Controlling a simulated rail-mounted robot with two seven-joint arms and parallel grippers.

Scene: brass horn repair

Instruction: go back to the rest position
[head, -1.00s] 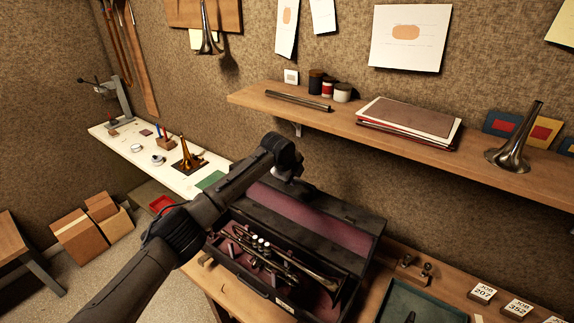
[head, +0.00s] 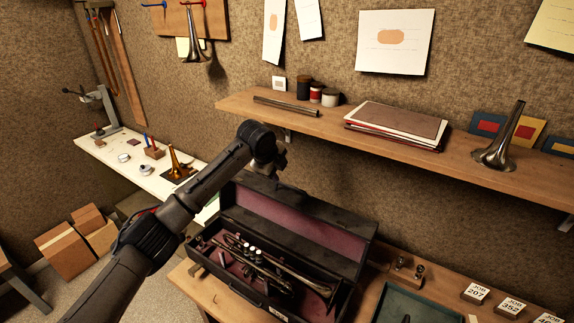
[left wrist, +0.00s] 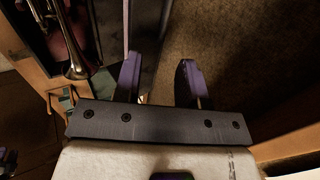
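My left arm crosses the head view from the lower left, and its wrist is above the back of the open instrument case (head: 372,240). The left gripper (head: 274,172) is small and partly hidden behind the wrist there. In the left wrist view, the two purple fingers of the left gripper (left wrist: 160,80) stand apart with nothing between them. A trumpet (head: 285,266) lies in the purple-lined case, clear of the gripper. A brass bell (left wrist: 78,68) shows at the upper left of the left wrist view. My right gripper is not seen.
A wall shelf (head: 400,158) behind the arm carries a metal tube, jars, folders and an upright bell (head: 500,140). A green-lined tray (head: 415,305) and job cards (head: 476,292) are right of the case. A white bench (head: 130,165) stands at the back left.

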